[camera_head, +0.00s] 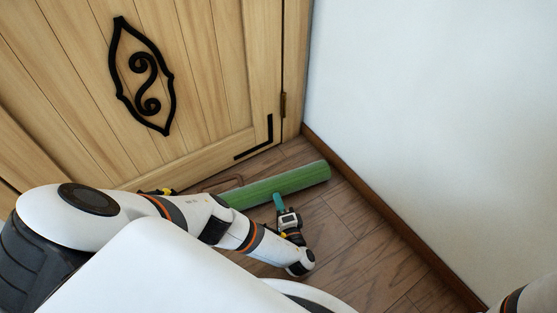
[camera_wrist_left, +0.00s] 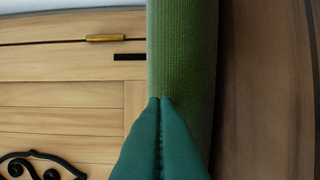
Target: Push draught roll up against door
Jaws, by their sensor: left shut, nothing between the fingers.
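The draught roll, a long green textured cylinder (camera_head: 290,181), lies on the floor in front of the wooden door (camera_head: 205,60). In the head view a strip of floor shows between its right part and the door. My left gripper (camera_head: 278,198) is shut and empty, its teal fingertips at the roll's side away from the door. In the left wrist view the fingertips (camera_wrist_left: 160,100) overlap the roll (camera_wrist_left: 182,45); whether they touch cannot be told. My left arm hides the roll's left part. My right gripper is out of view; only part of that arm shows at bottom right.
A white wall with a brown skirting board (camera_head: 400,233) runs along the right, a little beyond the roll's right end. Bare wood floor (camera_head: 365,250) lies right of my left gripper.

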